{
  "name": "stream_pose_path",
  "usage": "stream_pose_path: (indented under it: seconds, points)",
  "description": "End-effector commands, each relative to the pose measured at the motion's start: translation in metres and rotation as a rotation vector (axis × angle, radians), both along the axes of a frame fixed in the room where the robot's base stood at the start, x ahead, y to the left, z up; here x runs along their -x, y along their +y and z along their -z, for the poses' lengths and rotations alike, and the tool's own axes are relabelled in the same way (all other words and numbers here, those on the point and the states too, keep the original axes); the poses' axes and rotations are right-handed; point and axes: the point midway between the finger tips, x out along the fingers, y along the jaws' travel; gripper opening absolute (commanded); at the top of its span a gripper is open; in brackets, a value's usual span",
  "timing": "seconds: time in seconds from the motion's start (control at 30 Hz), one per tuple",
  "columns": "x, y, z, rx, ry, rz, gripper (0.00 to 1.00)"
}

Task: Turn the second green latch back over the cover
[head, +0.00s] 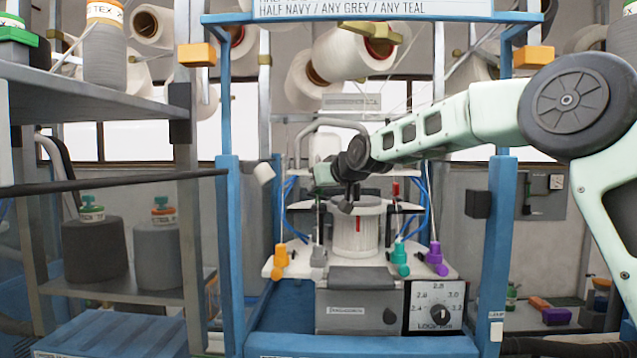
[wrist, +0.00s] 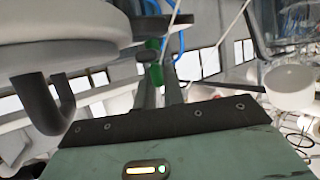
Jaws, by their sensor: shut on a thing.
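My gripper (head: 347,203) is over the top of the white cylindrical machine head (head: 356,235) in the head view. In the wrist view its two dark fingers (wrist: 160,88) are shut on a small green latch (wrist: 153,73). Most of the latch is hidden between the fingers, so its exact angle cannot be told. In the head view my gripper and wrist hide the latch and part of the machine's top. A pale round part with a dark curved handle (wrist: 50,105) fills the upper left of the wrist view. I cannot tell the cover's edge clearly.
Blue frame posts (head: 501,240) stand on both sides of the machine. Orange (head: 281,258), teal (head: 400,256) and purple (head: 436,257) pegs stand around its white table. A dial (head: 436,307) is on the front. Blue tubes run beside the head. Shelves with yarn cones (head: 92,245) are at left.

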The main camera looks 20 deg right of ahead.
Motion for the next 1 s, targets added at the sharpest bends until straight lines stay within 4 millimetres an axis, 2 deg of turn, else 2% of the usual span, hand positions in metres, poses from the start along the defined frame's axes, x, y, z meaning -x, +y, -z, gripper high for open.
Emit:
stream_pose_path:
  seconds: [0.73, 0.77, 0.8, 1.0]
  points:
    - [-0.0001, -0.0002, 0.0014, 0.000, 0.002, -0.040, 0.00]
    - [-0.0001, -0.0002, 0.0014, 0.000, 0.002, -0.040, 0.18]
    - [-0.0002, -0.0002, 0.0013, 0.000, 0.002, -0.040, 0.29]
    - [-0.0001, -0.0001, 0.0009, 0.000, 0.001, -0.040, 0.32]
